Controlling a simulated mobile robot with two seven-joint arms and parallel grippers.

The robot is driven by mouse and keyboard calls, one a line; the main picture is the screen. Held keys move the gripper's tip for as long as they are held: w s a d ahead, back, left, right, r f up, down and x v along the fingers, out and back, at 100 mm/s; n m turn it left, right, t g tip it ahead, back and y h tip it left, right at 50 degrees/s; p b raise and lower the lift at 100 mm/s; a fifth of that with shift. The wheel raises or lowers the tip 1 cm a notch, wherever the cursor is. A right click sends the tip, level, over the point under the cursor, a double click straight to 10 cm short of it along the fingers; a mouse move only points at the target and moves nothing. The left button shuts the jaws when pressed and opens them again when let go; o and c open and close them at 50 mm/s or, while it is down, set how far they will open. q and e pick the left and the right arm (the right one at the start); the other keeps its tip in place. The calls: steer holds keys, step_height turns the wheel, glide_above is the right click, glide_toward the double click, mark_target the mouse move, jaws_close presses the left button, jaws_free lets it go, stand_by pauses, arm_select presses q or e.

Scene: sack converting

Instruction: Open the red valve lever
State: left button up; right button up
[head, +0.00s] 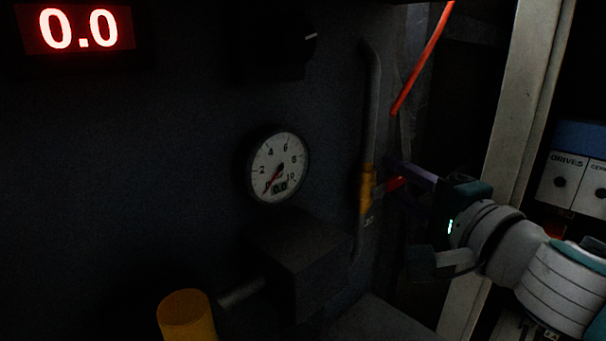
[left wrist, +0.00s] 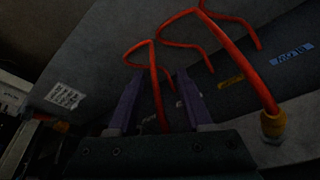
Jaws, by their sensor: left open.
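A short red lever (head: 396,183) shows beside a brass valve body (head: 367,188) on a grey vertical pipe in the head view; most of the lever is hidden. My right gripper (head: 398,168) comes in from the right, with a purple finger close to the lever. I cannot tell whether it touches the lever or how far the jaws are apart. My left gripper (left wrist: 160,76) is open in the left wrist view, its two purple fingers apart. A thin bent red tube (left wrist: 154,82) shows between and beyond them. My left gripper does not show in the head view.
A round gauge (head: 277,167) has its red needle near the low end. A display (head: 78,27) reads 0.0. A yellow cylinder (head: 187,315) stands low. A red rod (head: 423,57) hangs above the valve. More red tubing (left wrist: 240,66) meets a brass fitting (left wrist: 273,123).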

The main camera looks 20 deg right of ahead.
jaws_close()
stand_by(1.0)
